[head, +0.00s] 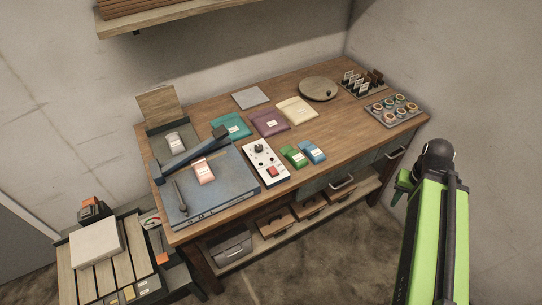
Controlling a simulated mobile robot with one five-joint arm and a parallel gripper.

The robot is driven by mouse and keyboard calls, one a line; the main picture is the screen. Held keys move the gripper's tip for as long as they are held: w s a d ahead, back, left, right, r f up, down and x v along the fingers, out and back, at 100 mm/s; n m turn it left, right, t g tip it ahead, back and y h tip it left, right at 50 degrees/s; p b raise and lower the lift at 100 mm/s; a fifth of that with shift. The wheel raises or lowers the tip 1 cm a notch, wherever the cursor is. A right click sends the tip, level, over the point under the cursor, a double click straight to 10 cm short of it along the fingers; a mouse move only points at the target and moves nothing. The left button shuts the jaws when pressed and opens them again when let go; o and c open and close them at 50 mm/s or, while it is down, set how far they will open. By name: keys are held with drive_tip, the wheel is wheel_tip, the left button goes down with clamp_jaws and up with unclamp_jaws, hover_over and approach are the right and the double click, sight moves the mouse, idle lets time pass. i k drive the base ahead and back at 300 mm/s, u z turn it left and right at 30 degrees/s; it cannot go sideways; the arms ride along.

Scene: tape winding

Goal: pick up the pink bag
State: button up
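The pink bag (204,171) is a small pink packet with a white label. It lies on the blue-grey flat-topped device (225,190) at the left end of the wooden table, just below a dark bar that crosses the device. My lime-green arm rises at the lower right, off the table's right front corner. The end of my arm, with my gripper (400,187), is beside the black joint, far to the right of the pink bag and apart from it. Its fingers are too small and partly hidden, so their opening cannot be told.
A white control box (265,163) stands right of the device. Green (294,156) and blue (313,152) packets lie beside it. Teal, purple (268,123) and cream pouches lie behind. A round wooden plate (318,89) and two racks fill the far right. A shelf (180,15) hangs above.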

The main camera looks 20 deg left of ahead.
sight(204, 174)
drive_tip(key=z, duration=0.9)
drive_tip(key=k, duration=1.75)
drive_tip(key=u, duration=2.45)
drive_tip(key=i, duration=1.05)
drive_tip(key=u, duration=0.05)
